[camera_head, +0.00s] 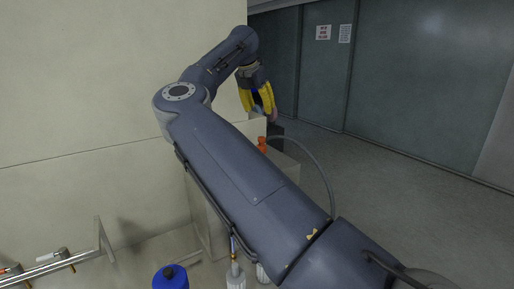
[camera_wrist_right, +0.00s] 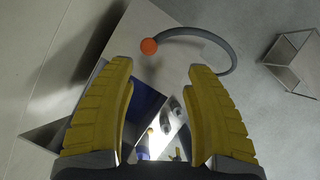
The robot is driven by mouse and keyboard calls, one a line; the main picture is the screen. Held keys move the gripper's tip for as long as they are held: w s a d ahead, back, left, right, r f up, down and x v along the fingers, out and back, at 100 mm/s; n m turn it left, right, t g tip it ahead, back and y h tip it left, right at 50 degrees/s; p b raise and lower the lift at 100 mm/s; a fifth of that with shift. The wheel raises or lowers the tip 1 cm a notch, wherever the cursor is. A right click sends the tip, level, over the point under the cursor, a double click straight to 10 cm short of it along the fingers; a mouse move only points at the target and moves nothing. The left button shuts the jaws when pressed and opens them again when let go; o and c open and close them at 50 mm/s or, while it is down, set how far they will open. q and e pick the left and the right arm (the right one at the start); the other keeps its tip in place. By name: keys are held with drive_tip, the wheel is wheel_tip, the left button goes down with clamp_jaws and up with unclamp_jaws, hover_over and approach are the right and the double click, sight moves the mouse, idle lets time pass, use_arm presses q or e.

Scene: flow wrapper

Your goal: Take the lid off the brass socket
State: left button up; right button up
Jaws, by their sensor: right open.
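My right gripper (camera_head: 257,106) is raised at the far end of my right arm, its yellow fingers pointing down. In the right wrist view the gripper (camera_wrist_right: 160,78) is open, with a wide gap and nothing held. I cannot make out the brass socket or its lid for certain. A small fitting with a brass-coloured end (camera_head: 66,261) is on the metal rail at the lower left, far from the gripper. Below the fingers in the wrist view are a blue surface (camera_wrist_right: 148,103) and a shiny metallic area, too unclear to name. My left gripper does not show.
An orange knob (camera_head: 262,144) with a grey hose (camera_head: 322,172) stands below the gripper. A blue container (camera_head: 171,279) and a white bottle (camera_head: 235,277) are at the bottom. A metal rail (camera_head: 50,271) runs at lower left. My arm hides part of the worktop.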

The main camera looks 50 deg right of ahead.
drive_tip(key=a, duration=0.1)
approach(261, 138)
drive_tip(key=shift+t, duration=0.3)
drive_tip(key=x, duration=0.6)
drive_tip(key=shift+s+d+f, duration=0.1)
drive_tip(key=shift+d+f, duration=0.1)
drive_tip(key=shift+d, duration=0.1)
drive_tip(key=shift+s+x, duration=0.15)
drive_tip(key=shift+x, duration=1.15)
drive_tip(key=shift+s+x, duration=0.1)
drive_tip(key=shift+x, duration=1.2)
drive_tip(key=shift+w+a+f, duration=0.15)
drive_tip(key=shift+a, duration=0.05)
drive_tip(key=shift+y, duration=0.3)
clamp_jaws()
